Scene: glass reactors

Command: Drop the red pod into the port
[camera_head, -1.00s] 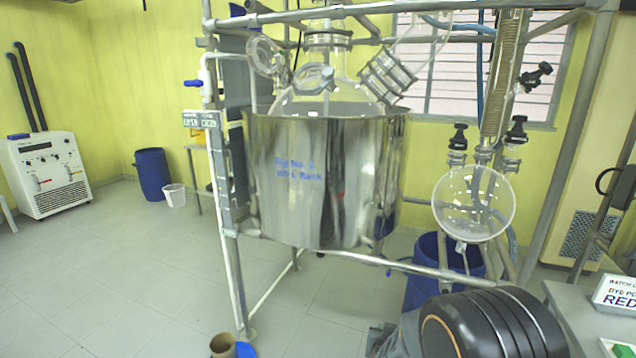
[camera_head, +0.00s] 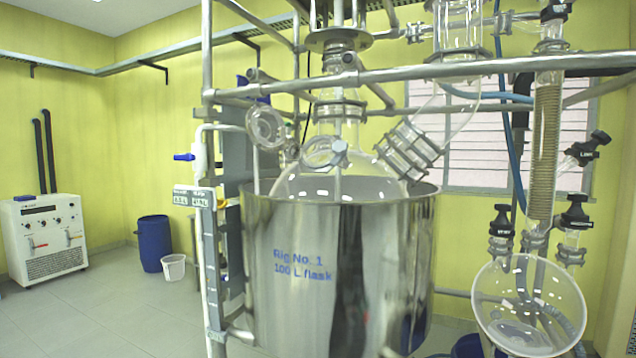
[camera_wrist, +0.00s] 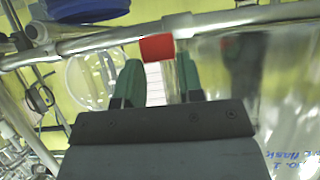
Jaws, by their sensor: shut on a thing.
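My gripper (camera_wrist: 160,78) shows in the wrist view with two green fingers; it is out of the head view. A red pod (camera_wrist: 157,47) with a pale, clear-looking part below it is between the fingertips, and the jaws are shut on it. In the head view a glass flask (camera_head: 340,183) sits in a shiny steel vessel (camera_head: 300,260) marked "Rig No. 1". A short glass neck (camera_head: 325,152) on its top left looks like the port, with a round glass piece (camera_head: 265,128) beside it. I cannot tell for sure whether the neck is open.
A steel rail (camera_head: 430,76) crosses in front of and above the flask. A clamped glass joint (camera_head: 408,150) slants at the flask's right. A round glass receiver (camera_head: 529,305) hangs at the lower right. Floor at the left is clear before a white unit (camera_head: 44,235) and blue drum (camera_head: 152,243).

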